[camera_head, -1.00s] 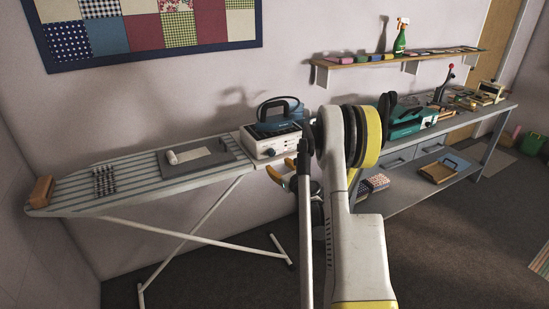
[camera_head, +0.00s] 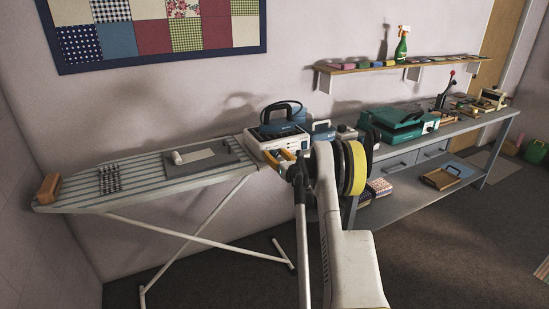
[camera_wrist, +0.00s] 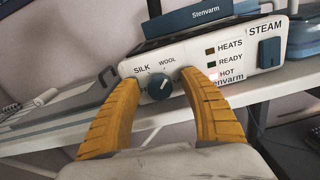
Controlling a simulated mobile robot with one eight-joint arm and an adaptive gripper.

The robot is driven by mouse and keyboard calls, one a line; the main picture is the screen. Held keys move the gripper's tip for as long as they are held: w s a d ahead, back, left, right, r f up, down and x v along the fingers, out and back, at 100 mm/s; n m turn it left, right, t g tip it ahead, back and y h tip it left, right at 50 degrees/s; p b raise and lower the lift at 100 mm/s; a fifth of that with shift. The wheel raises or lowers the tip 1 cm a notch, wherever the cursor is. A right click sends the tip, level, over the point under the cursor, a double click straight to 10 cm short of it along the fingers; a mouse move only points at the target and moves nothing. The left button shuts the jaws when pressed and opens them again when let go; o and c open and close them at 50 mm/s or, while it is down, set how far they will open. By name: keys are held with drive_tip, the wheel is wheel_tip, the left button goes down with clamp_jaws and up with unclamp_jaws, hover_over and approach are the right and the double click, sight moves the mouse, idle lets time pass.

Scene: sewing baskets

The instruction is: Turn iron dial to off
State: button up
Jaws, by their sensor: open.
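The steam iron station (camera_head: 277,135) sits at the right end of the ironing board, with a white front panel that also shows in the wrist view (camera_wrist: 187,56). Its round blue dial (camera_wrist: 160,86) has a white pointer mark, with SILK and WOOL printed around it; other labels are hidden behind my fingers. My gripper (camera_wrist: 156,92) is open, its two yellow fingers on either side of the dial. I cannot tell whether they touch it. In the head view my gripper (camera_head: 286,158) is in front of the station's panel.
A blue STEAM switch (camera_wrist: 269,52) and indicator lights are right of the dial. The striped ironing board (camera_head: 140,180) holds a grey pad and a brown block (camera_head: 48,188). The grey workbench (camera_head: 440,135) to the right carries a green machine (camera_head: 398,121).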

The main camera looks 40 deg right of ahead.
drive_tip(key=shift+w, duration=0.2)
drive_tip(key=shift+c, duration=0.6)
clamp_jaws()
drive_tip(key=shift+n, duration=0.4)
drive_tip(key=n, duration=0.3)
drive_tip(key=shift+n, duration=0.3)
drive_tip(key=n, duration=0.4)
drive_tip(key=shift+a+n, duration=0.1)
drive_tip(key=shift+n, duration=0.2)
